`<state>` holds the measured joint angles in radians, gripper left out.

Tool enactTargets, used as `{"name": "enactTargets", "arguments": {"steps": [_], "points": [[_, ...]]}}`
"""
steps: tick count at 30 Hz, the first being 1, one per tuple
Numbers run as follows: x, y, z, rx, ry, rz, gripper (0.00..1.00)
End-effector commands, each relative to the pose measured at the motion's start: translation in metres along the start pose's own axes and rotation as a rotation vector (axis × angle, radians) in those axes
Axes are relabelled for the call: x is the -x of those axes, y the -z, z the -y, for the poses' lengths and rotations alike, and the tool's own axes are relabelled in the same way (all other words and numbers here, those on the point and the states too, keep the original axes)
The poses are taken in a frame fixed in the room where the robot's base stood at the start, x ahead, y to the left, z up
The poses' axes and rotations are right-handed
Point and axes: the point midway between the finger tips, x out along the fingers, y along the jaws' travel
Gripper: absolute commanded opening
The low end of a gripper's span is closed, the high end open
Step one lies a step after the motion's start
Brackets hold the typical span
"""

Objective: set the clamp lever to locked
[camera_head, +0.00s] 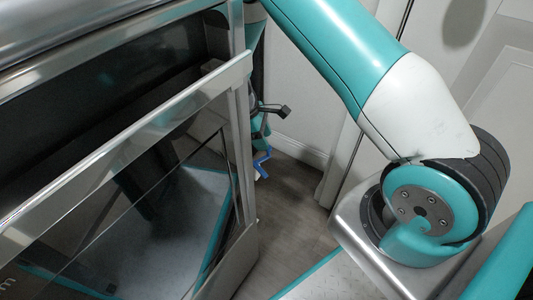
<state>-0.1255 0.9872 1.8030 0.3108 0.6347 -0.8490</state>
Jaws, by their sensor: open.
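A small bright blue bent handle (262,160), which looks like the clamp lever, shows just right of the metal-framed glass door. A pale bit shows at its lower end, and its mount is hidden behind the door edge. Whether it stands locked or unlocked cannot be told. My gripper (272,112), dark and small in this view, is just above the blue handle, partly hidden by the door frame. It is open, and I see nothing held. Whether it touches the handle is not clear.
The open glass door with its metal frame (243,150) fills the left and hides much of the work area. A white wall and baseboard (300,148) stand behind. A strip of dark floor (290,215) is clear between the door and my base.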

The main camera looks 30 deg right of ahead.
Motion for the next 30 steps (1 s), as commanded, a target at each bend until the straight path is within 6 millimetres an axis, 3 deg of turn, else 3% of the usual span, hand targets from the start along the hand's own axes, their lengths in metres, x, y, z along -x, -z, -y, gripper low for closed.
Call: {"name": "enactTargets", "arguments": {"steps": [1, 6, 18, 24, 30], "points": [[-0.013, 0.002, 0.0, -0.001, 0.0, 0.0, 0.48], [-0.027, 0.001, 0.0, 0.0, 0.0, 0.0, 0.48], [-0.029, 0.0, 0.0, 0.001, 0.0, 0.0, 0.48], [-0.029, 0.0, 0.0, 0.0, 0.0, 0.0, 0.02], [-0.029, -0.001, 0.0, -0.004, 0.002, 0.0, 0.0]]}}
